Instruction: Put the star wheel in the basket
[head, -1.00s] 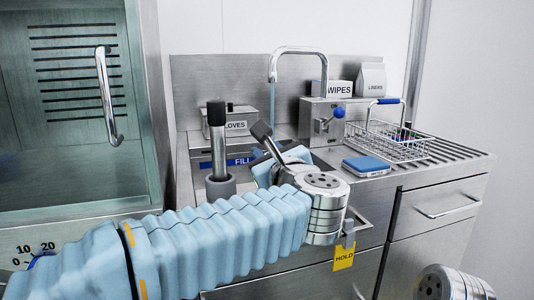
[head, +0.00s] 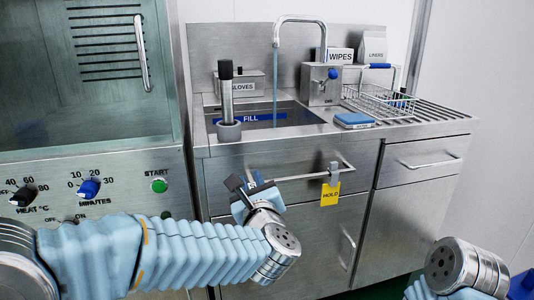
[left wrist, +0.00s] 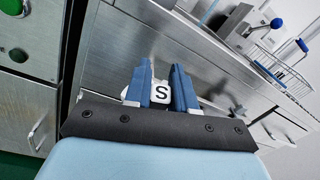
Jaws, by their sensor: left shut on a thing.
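The wire basket (head: 385,100), with a blue handle, stands on the ribbed drainboard right of the sink. My left gripper (head: 256,182) is in front of the sink unit's upper drawer, below and left of the basket. In the left wrist view the blue fingers of the left gripper (left wrist: 162,74) are shut on a white piece marked S (left wrist: 160,92). The fingers hide most of the piece, so I cannot tell whether it is the star wheel. My right arm shows at the lower right, but its gripper is out of view.
A blue-topped pad (head: 354,120) lies left of the basket. The tap (head: 300,20) runs into the sink (head: 275,116), with a dark upright post (head: 227,95) at its left. A drawer handle (head: 300,178) with a yellow HOLD tag (head: 330,193) sticks out near my left gripper.

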